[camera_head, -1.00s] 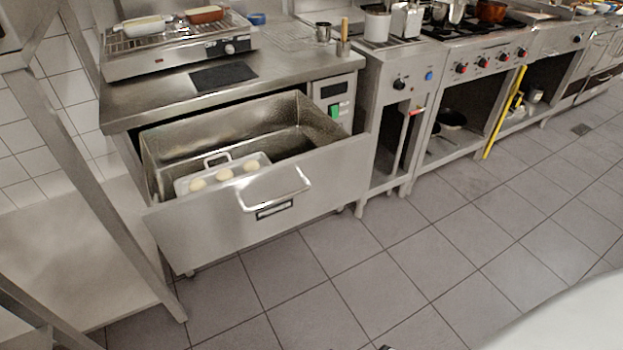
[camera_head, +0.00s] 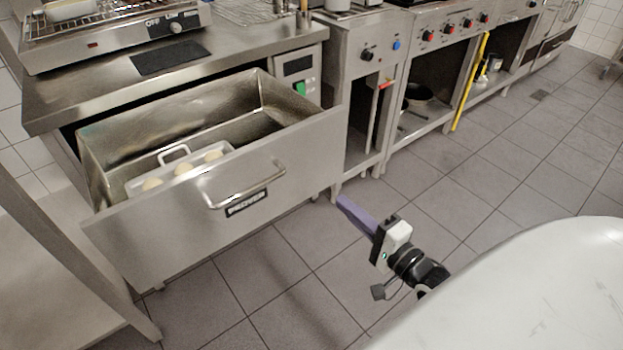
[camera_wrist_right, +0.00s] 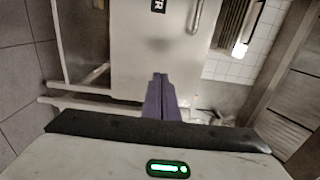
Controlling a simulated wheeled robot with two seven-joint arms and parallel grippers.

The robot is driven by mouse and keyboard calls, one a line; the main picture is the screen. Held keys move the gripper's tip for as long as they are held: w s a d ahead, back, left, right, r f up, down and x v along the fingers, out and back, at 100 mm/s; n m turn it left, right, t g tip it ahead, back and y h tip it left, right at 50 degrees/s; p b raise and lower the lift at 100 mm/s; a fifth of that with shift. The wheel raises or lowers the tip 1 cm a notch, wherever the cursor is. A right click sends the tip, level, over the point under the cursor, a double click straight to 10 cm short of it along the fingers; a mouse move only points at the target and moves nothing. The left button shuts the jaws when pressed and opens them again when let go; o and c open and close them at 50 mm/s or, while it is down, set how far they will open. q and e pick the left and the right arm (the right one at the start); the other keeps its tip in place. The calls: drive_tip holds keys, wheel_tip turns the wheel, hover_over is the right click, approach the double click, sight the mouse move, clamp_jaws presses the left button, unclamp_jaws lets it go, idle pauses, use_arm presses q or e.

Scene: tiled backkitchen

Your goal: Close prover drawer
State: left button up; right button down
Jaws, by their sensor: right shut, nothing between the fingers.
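The prover drawer (camera_head: 290,178) is pulled well open below the steel counter. Its front carries a curved metal handle (camera_head: 246,190) and a dark label reading PROVER. Inside lies a tray (camera_head: 135,186) with several pale dough pieces. My right gripper (camera_head: 345,203) has purple fingers and is in front of the drawer, right of the handle and apart from it. It is shut and empty. The right wrist view shows its closed fingers (camera_wrist_right: 161,84) against the drawer front (camera_wrist_right: 150,50), with the handle (camera_wrist_right: 196,15) near the top. My left gripper is not in view.
A steel counter (camera_head: 110,88) holds a heating unit (camera_head: 110,35) above the drawer. A cooker row runs along the right with a yellow pole (camera_head: 470,80). A steel frame stands left of the drawer. The tiled floor in front (camera_head: 300,270) is clear.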

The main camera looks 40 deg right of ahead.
sight(303, 168)
drive_tip(key=w, duration=0.4)
drive_tip(key=w+b, duration=0.1)
drive_tip(key=w, duration=0.7)
drive_tip(key=shift+w+a, duration=0.25)
drive_tip(key=shift+w, duration=0.25)
